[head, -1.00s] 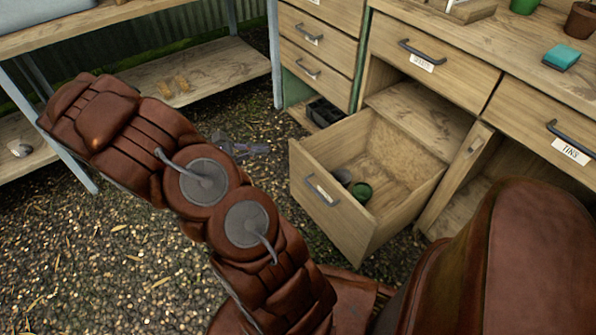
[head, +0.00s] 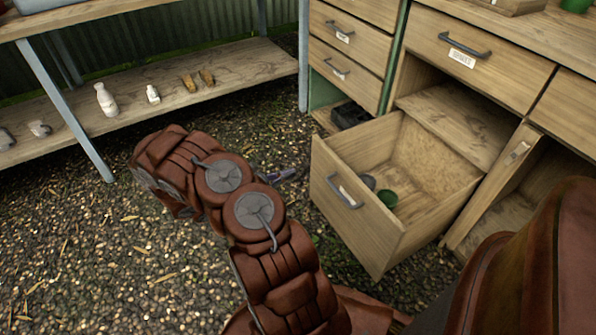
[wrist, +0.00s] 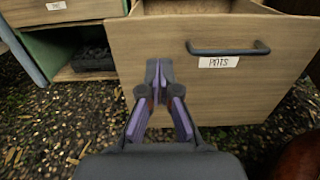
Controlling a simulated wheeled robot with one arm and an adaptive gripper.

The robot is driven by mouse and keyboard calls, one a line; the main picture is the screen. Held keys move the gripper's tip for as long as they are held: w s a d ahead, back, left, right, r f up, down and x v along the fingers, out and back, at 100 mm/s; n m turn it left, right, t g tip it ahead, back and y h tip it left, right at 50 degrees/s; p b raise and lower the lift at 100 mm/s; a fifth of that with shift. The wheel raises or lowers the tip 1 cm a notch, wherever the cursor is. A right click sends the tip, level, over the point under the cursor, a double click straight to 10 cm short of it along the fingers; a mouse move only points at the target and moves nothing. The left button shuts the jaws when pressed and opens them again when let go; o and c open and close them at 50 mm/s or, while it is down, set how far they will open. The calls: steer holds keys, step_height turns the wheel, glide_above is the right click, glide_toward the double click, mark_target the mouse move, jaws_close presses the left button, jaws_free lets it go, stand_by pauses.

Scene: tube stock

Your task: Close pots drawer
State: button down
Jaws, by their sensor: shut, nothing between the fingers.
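The pots drawer (head: 345,212) is pulled far out of the wooden bench in the head view, with a green pot (head: 388,199) and a grey item (head: 368,182) inside. In the wrist view its front (wrist: 150,32) faces me, with a dark bar handle (wrist: 228,48) and a label reading POTS (wrist: 219,62). My gripper (wrist: 158,68) is shut and empty, its purple fingertips in front of the left part of the drawer front, left of the handle. Whether they touch the wood I cannot tell. In the head view my gripper (head: 285,174) shows only partly behind my arm.
Closed drawers (head: 350,37) stand to the left, with a dark item (head: 348,114) in the opening below them. Another closed drawer (head: 480,55) is above the pots drawer. A shelf (head: 120,105) with bottles stands at the back left. The gravel floor in front is clear.

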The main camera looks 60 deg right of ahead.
mark_target(328, 157)
steer(key=b+x, duration=0.3)
steer(key=x, duration=0.8)
steer(key=shift+s+d+f+b, duration=0.1)
steer(key=shift+s+d+b, duration=0.15)
steer(key=shift+d+b, duration=0.1)
steer(key=shift+s+d, duration=0.2)
steer(key=shift+d, duration=0.2)
steer(key=shift+d, duration=0.1)
